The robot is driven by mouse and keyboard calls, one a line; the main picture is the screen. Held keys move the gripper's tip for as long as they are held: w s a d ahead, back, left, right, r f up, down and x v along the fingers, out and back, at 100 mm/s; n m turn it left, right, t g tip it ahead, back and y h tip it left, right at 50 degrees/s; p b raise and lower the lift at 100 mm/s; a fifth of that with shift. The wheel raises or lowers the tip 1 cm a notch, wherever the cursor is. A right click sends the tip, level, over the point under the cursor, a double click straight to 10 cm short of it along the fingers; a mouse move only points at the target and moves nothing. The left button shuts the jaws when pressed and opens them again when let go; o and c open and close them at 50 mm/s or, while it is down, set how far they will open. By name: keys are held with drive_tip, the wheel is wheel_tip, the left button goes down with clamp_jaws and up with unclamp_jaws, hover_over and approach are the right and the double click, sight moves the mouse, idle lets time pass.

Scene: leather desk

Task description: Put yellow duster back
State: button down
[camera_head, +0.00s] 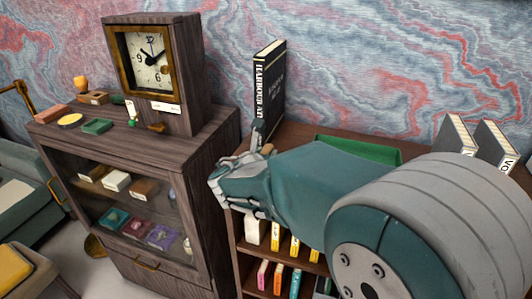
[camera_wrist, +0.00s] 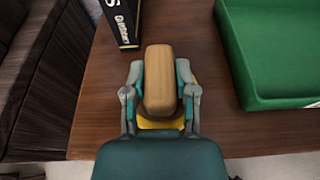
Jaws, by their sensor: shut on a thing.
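The yellow duster (camera_wrist: 160,75) shows in the wrist view as a rounded wooden handle with a yellow part at its near end. My gripper (camera_wrist: 160,92) is shut on it, with one finger on each side. The duster is over the brown wooden top, and I cannot tell whether it touches it. In the head view my gripper (camera_head: 238,178) is at the left front of the bookcase top, and the duster is mostly hidden behind it. A green tray (camera_wrist: 232,55) lies to the right of the duster, apart from it; it also shows in the head view (camera_head: 358,150).
A black book (camera_head: 268,90) stands upright just behind my gripper. A dark cabinet (camera_head: 208,200) with a clock (camera_head: 150,60) and small items on it is at left. Books (camera_head: 455,135) stand at right. Bare wood lies between the duster and tray.

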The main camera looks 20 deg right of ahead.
drive_tip(key=shift+c, duration=2.1)
unclamp_jaws()
drive_tip(key=shift+a, duration=0.25)
